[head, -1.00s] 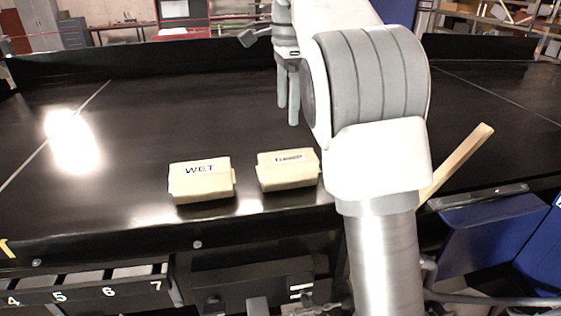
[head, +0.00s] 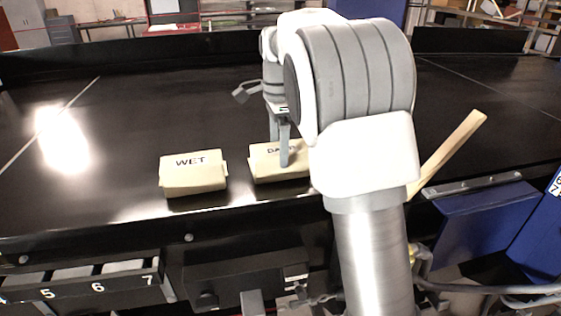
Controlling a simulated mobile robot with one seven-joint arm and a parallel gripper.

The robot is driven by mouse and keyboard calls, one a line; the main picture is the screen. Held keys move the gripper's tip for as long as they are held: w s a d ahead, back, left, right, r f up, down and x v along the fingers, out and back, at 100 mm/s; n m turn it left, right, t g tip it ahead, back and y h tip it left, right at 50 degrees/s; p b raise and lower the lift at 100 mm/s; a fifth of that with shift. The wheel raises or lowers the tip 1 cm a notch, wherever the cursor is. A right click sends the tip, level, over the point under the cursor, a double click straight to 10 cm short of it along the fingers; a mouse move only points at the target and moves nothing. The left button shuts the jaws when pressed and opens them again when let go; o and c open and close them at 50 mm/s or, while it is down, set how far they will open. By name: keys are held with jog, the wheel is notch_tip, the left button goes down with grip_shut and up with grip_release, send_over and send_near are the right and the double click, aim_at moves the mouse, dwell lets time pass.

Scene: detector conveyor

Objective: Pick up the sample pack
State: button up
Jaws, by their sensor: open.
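Two cream packs sit side by side near the front edge of the black conveyor. The left pack (head: 193,174) is marked "WET". The right pack (head: 264,171) has a dark label partly hidden by a finger; I read only its first letters, "DA". Its right end is hidden behind my arm. My gripper (head: 279,151) points down with its jaws open and empty. One finger overlaps the right pack in the picture; I cannot tell whether it touches.
The black conveyor top (head: 130,115) is wide and mostly clear, with a bright reflection at left. A pale wooden bar (head: 452,148) slants up at right beside a blue panel (head: 480,222). Numbered bins (head: 85,285) lie below the front edge.

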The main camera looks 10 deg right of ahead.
notch_tip(320, 180, down, 4)
jog(key=shift+s+d+f, duration=0.1)
jog(key=shift+d+f, duration=0.05)
jog(key=shift+f, duration=0.05)
jog(key=shift+c, duration=0.3)
jog(key=shift+r, duration=0.1)
grip_shut()
